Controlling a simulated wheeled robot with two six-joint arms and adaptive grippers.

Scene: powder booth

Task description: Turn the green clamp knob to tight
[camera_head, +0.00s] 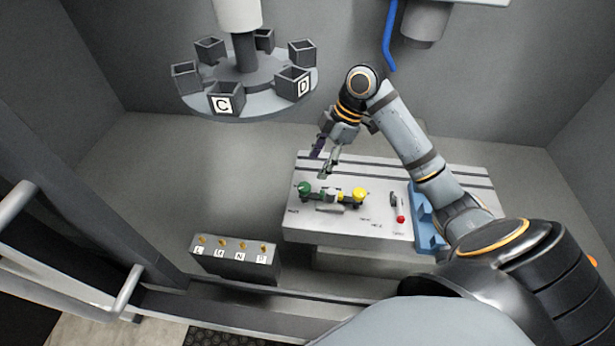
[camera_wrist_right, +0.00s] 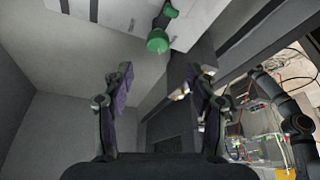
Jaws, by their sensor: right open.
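The green clamp knob (camera_head: 304,188) is at the left end of a small fixture on the grey table (camera_head: 440,180). It also shows in the right wrist view (camera_wrist_right: 158,41), at the top and beyond the fingertips. My right gripper (camera_head: 325,158) is above the back left part of the table, apart from the knob. In the right wrist view its two fingers (camera_wrist_right: 160,85) are wide apart with nothing between them. The knob's turn marking is too small to read. My left gripper is not in view.
A yellow knob (camera_head: 360,195) is at the fixture's right end. A red-tipped lever (camera_head: 400,218) and a blue bracket (camera_head: 428,222) stand further right. A round carousel (camera_head: 245,85) with lettered boxes hangs back left. A labelled block (camera_head: 235,262) stands front left.

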